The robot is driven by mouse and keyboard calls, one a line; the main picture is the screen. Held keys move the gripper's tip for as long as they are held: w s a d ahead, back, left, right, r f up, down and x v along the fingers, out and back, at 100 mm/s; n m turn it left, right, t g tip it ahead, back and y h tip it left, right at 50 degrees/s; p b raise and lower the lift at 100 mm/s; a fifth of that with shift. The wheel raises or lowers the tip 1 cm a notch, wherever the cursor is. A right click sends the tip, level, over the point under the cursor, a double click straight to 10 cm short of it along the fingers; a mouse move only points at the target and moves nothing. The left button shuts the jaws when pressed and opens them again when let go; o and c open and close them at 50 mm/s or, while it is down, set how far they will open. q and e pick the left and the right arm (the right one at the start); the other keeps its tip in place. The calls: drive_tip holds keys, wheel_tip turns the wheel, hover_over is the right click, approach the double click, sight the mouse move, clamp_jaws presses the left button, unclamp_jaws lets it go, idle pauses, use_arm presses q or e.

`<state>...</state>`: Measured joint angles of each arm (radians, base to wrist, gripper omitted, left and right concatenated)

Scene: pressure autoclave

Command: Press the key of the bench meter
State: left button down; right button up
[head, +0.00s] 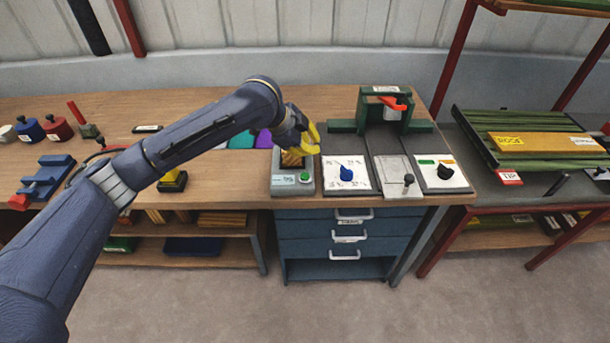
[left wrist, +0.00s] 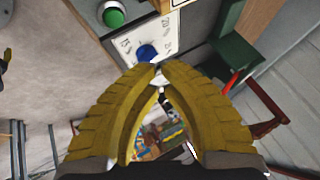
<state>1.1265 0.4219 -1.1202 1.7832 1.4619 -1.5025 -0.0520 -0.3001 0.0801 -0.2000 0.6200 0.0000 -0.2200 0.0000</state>
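The bench meter (head: 278,188) is a grey box near the front edge of the bench, with a small pale display and a round green key (head: 305,177) on its front part. The green key also shows at the top of the left wrist view (left wrist: 113,14), in a pale ring. My left gripper (head: 312,140) has yellow fingers and hangs above the back of the meter, apart from the key. In the left wrist view its fingertips (left wrist: 160,68) meet, with nothing seen held between them. My right gripper is out of view.
Right of the meter stand a panel with a blue knob (head: 346,174), a lever plate (head: 408,181) and a panel with a black knob (head: 445,171). A green frame with a red handle (head: 391,103) stands behind them. Blue drawers (head: 340,232) are below.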

use_arm(q)
hover_over(310, 177)
drive_tip(key=shift+f, duration=3.4)
drive_tip(key=shift+f, duration=0.95)
drive_tip(key=shift+r, duration=0.9)
drive_tip(key=shift+r, duration=0.15)
drive_tip(key=shift+r, duration=2.4)
